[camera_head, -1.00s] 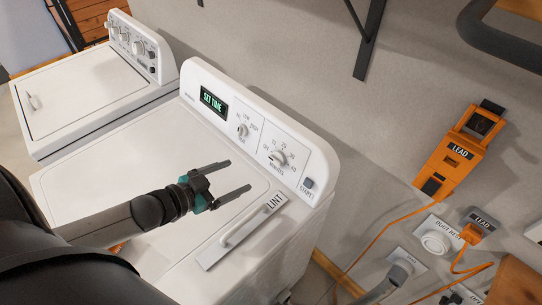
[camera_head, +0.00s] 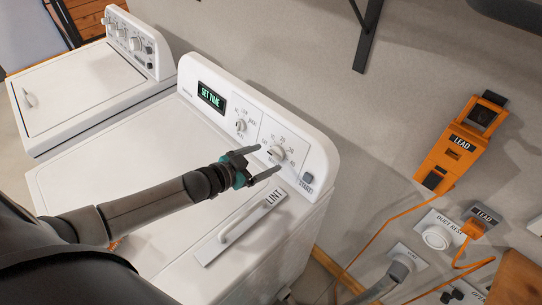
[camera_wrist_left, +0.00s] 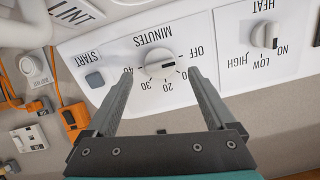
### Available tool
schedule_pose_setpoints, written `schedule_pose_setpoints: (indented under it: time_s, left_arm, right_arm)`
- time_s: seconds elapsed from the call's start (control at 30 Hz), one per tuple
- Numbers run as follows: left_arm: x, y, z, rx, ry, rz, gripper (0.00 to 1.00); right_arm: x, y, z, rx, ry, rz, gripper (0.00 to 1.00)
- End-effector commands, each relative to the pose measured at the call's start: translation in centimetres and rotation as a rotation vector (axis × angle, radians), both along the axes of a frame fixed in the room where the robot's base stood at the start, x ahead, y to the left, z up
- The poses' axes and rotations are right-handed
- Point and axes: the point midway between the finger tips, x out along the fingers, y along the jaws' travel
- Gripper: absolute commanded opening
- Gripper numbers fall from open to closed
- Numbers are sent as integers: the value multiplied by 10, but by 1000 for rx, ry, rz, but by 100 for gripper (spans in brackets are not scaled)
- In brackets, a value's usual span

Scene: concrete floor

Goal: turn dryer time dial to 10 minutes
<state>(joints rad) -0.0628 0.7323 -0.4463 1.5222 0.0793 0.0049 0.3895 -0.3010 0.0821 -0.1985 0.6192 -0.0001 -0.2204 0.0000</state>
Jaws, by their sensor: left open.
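The dryer (camera_head: 130,170) is white, with a raised control panel at its back edge. Its time dial (camera_head: 277,153), a white round knob marked MINUTES, sits at the panel's right part. In the left wrist view the time dial (camera_wrist_left: 159,64) shows upside down, with a dark pointer mark on its right side, near OFF. My left gripper (camera_head: 270,161) is open and empty just in front of the dial. In the left wrist view its two fingers (camera_wrist_left: 158,88) lie either side of the dial, and contact cannot be told. My right gripper is not in view.
The heat dial (camera_head: 241,125) and the green SET TIME display (camera_head: 211,97) are left of the time dial. The START button (camera_head: 308,178) is on its right. A lint handle (camera_head: 240,228) lies below my gripper. An orange LEAD box (camera_head: 461,143) hangs on the wall.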

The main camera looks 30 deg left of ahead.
Motion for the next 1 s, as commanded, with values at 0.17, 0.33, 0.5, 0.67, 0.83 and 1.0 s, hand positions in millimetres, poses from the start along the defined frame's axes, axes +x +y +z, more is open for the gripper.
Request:
schedule_pose_setpoints:
  time_s: [0.17, 0.33, 0.5, 0.67, 0.83, 1.0]
  left_arm:
    - [19, -6, -7, 0, -2, 0, 89]
    - [28, -9, -12, 1, -1, -1, 89]
    - [32, -11, -13, 2, -1, -1, 89]
    - [32, -11, -13, 1, 0, 0, 89]
    - [32, -11, -13, 1, 0, 0, 78]
    - [31, -10, -13, 1, 0, 0, 58]
  right_arm:
    - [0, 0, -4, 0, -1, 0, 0]
    - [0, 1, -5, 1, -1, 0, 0]
    - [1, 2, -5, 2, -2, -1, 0]
    - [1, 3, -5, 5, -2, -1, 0]
    - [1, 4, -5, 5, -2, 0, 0]
    - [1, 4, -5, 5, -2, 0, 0]
